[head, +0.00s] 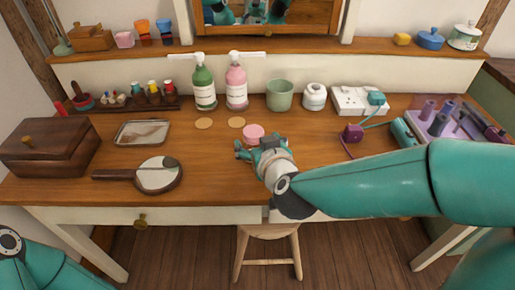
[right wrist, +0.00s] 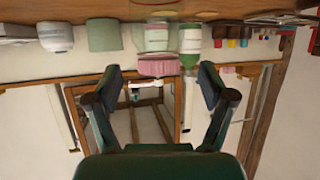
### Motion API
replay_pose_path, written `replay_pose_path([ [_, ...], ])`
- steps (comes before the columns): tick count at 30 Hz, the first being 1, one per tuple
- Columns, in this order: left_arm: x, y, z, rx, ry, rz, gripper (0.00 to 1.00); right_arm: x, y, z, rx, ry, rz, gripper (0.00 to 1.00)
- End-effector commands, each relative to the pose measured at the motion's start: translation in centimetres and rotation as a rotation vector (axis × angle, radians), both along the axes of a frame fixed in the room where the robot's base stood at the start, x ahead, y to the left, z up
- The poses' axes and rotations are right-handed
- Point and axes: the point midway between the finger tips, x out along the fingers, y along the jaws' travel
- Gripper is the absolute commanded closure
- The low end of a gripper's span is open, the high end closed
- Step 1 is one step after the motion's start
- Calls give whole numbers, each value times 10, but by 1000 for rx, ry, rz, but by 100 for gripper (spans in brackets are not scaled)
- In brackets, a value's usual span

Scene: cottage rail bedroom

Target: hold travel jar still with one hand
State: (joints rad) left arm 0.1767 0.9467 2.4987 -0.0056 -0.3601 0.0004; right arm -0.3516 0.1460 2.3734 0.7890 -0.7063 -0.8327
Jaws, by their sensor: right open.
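The travel jar (head: 253,131) shows as a pink round lid on the wooden table, in front of the pink bottle. My right gripper (head: 256,148) is open just on the near side of it and hides part of the jar. In the right wrist view, which is upside down, the jar's ridged pink lid (right wrist: 157,67) lies between the two open fingertips, with a gap on each side. I see no finger touching it. My left gripper is out of view; only part of my left arm shows at lower left.
A green bottle (head: 203,88) and a pink bottle (head: 236,88) stand behind the jar, with two coasters (head: 204,123) nearby. A green cup (head: 279,95) is behind to the right. A hand mirror (head: 158,174) lies to the left. A stool (head: 268,232) stands before the table.

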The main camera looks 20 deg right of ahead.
Motion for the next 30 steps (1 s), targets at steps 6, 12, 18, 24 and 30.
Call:
replay_pose_path([
  [6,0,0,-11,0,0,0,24,25,-3,-15,0,2,-2,18],
  [12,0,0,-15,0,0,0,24,44,-3,-21,0,1,-2,18],
  [18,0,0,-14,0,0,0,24,46,-3,-20,1,0,-1,18],
  [24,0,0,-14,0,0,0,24,45,-3,-20,0,0,-2,43],
  [30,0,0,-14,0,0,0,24,45,-3,-20,0,0,-2,76],
])
